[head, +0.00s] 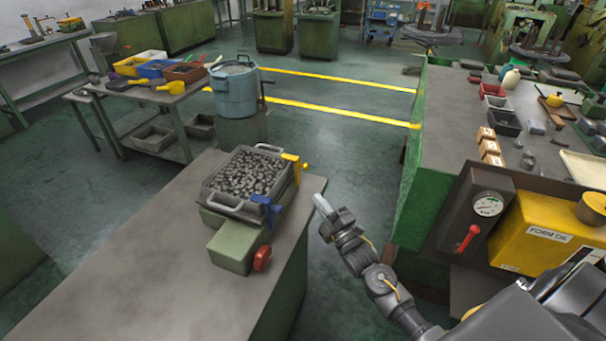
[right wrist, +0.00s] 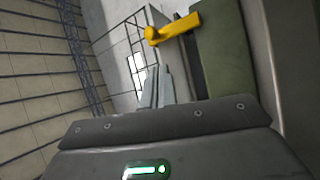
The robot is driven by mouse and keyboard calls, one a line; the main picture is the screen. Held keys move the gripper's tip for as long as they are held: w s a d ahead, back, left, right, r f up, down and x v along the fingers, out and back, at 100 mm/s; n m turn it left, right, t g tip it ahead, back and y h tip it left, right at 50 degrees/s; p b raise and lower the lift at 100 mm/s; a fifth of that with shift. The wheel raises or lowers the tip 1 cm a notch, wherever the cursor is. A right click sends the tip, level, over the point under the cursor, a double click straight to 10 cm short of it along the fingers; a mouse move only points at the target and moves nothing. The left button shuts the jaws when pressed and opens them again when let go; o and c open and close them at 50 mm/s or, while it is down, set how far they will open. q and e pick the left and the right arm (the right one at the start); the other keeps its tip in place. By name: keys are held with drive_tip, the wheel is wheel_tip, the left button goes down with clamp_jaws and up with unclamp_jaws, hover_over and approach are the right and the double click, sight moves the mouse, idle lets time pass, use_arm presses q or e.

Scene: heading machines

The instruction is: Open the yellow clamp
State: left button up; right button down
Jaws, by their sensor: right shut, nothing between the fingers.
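The yellow clamp (head: 294,161) sits at the right edge of a metal tray (head: 240,182) filled with small dark parts, on the near bench. It also shows in the right wrist view (right wrist: 174,29), up and right of the fingertips. My right gripper (head: 322,203) is shut and empty. In the head view it is in the air just right of the bench, to the right of and lower than the clamp, apart from it. Its fingers also show in the right wrist view (right wrist: 158,86), close together. My left gripper is out of view.
A blue clamp (head: 267,208) is at the tray's near right corner. A green block (head: 236,246) with a red knob (head: 262,258) lies in front of it. A green machine with a gauge (head: 488,204) and a yellow oil box (head: 540,235) stands to the right. Open floor lies between.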

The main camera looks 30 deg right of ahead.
sight(296, 164)
drive_tip(key=shift+w+d+r+n+t, duration=0.15)
drive_tip(key=shift+r+n+t, duration=0.15)
drive_tip(key=p+x, duration=0.3)
drive_tip(key=x, duration=0.7)
idle(0.4)
